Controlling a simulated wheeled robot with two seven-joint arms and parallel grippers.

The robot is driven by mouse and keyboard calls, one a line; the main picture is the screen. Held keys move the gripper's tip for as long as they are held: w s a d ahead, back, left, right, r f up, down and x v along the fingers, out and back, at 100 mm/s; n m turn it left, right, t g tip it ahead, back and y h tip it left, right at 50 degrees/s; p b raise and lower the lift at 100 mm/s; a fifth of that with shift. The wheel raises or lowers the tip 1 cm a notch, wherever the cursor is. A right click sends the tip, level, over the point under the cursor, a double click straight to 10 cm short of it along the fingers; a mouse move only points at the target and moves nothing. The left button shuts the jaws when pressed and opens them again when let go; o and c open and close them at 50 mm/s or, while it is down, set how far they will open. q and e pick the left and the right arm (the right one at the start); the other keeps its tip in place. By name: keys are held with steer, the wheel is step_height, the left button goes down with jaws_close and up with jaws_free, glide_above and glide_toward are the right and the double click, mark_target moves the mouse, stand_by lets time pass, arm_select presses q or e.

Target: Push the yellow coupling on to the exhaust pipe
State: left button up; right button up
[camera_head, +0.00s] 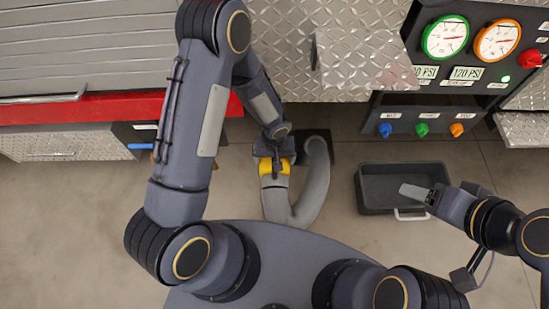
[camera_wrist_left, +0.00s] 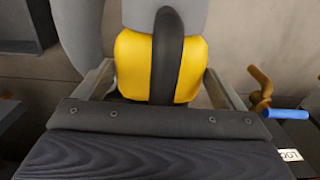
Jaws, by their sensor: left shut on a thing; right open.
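The yellow coupling (camera_head: 266,166) sits at the upper left end of the curved grey exhaust pipe (camera_head: 314,180) in the head view. The coupling also shows large in the left wrist view (camera_wrist_left: 190,65), with a dark handle (camera_wrist_left: 167,55) running over its middle. My left gripper (camera_head: 276,168) is shut on the coupling's handle. Grey pipe shows against the coupling's far edge in the wrist view, but how far the two overlap I cannot tell. My right gripper (camera_head: 416,193) is open and empty, over the black tray.
The black tray (camera_head: 372,206) with a white handle lies on the floor at right. A panel with gauges (camera_head: 446,37) and coloured knobs stands at the back right. A red ledge (camera_head: 110,106) and metal cabinets are at left. A blue-handled item (camera_wrist_left: 288,113) is at right in the wrist view.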

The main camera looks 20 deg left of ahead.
arm_select(q)
steer(key=shift+w+a, duration=0.1)
steer(key=shift+w, duration=0.3)
steer(key=o, duration=1.8)
steer(key=shift+c, duration=0.2)
steer(key=shift+r+p, duration=1.15)
steer(key=shift+r, duration=2.75)
steer(key=shift+r, duration=0.1)
steer(key=s+a+r+t+h, duration=0.15)
steer(key=a+r, duration=0.25)
steer(key=r, duration=0.5)
steer(key=s+a+r+t, duration=0.1)
steer(key=s+a+r, duration=0.15)
steer(key=r, duration=0.55)
steer(key=s+a+r+m+t+h, duration=0.2)
steer(key=s+r+t, duration=0.1)
steer(key=s+r, duration=0.9)
step_height(320, 180, up, 20)
steer(key=s+p, duration=0.1)
steer(key=p, duration=2.1)
steer(key=shift+s+a+r, duration=0.15)
steer(key=shift+s+r, duration=0.1)
steer(key=shift+s, duration=0.15)
